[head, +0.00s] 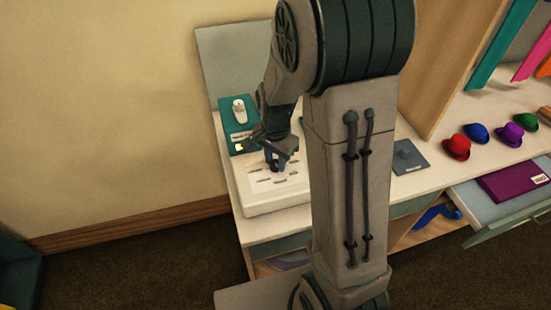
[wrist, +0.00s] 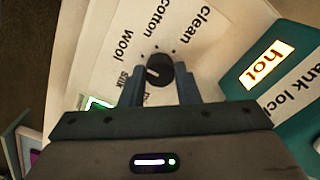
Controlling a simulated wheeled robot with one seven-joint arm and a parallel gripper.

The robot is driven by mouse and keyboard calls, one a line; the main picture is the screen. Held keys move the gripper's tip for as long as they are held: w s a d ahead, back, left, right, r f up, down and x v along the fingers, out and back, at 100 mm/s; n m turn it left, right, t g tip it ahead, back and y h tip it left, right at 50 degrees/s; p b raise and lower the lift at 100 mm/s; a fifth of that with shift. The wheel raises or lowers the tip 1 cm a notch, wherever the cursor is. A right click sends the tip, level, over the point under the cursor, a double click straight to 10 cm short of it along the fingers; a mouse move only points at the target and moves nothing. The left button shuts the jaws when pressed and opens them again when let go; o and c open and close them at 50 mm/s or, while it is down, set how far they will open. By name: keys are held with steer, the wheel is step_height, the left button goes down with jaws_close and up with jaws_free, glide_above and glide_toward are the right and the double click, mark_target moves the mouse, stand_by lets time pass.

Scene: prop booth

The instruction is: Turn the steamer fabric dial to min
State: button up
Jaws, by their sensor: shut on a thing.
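The fabric dial (wrist: 162,66) is a small black knob with a white pointer mark, on a white panel in the wrist view. My gripper (wrist: 160,84) has one finger on each side of the dial and is shut on it. Around the dial are dots and the words clean, cotton, wool and silk; a further label near silk is partly hidden by a finger. The pointer mark faces left, roughly toward the wool and silk side. No min label is readable. In the head view my gripper (head: 272,161) is down at the white steamer panel (head: 262,205), hiding the dial.
A teal panel with a lit "hot" sign (wrist: 268,63) adjoins the white panel. A white object (head: 239,110) lies on the teal part (head: 226,105). To the right are a dark grey plate (head: 408,157), several coloured hats, including a red hat (head: 458,147), and an open drawer (head: 500,212).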

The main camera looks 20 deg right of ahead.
steer(key=n+b, duration=0.1)
steer(key=n, duration=0.3)
steer(key=shift+n+b, duration=0.35)
steer(key=shift+n, duration=0.05)
steer(key=n+b, duration=0.1)
steer(key=n, duration=0.4)
steer(key=shift+n, duration=0.3)
steer(key=n, duration=0.4)
steer(key=shift+b, duration=0.4)
steer(key=n, duration=0.5)
steer(key=shift+n, duration=0.3)
steer(key=o, duration=1)
steer(key=shift+c, duration=0.2)
steer(key=shift+r, duration=0.15)
